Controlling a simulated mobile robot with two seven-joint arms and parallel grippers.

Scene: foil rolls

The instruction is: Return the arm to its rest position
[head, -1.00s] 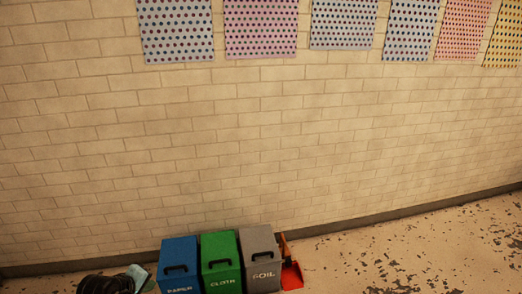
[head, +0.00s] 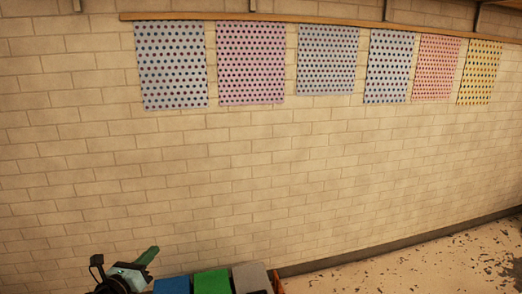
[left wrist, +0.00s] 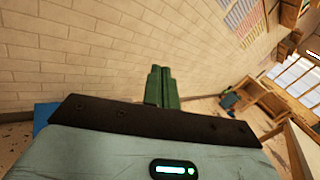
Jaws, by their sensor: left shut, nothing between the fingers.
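My left gripper (head: 152,250) shows at the lower left of the head view, raised in front of the brick wall, with its green fingers pointing up and to the right. In the left wrist view its two green fingers (left wrist: 162,88) lie against each other, shut and empty. My right gripper is in neither view. No foil roll is in view.
A blue bin (head: 172,285), a green bin (head: 211,281) and a grey bin (head: 250,279) stand by the wall, mostly cut off below. Dotted sheets hang above. The left wrist view shows a wooden table (left wrist: 268,104) at the right.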

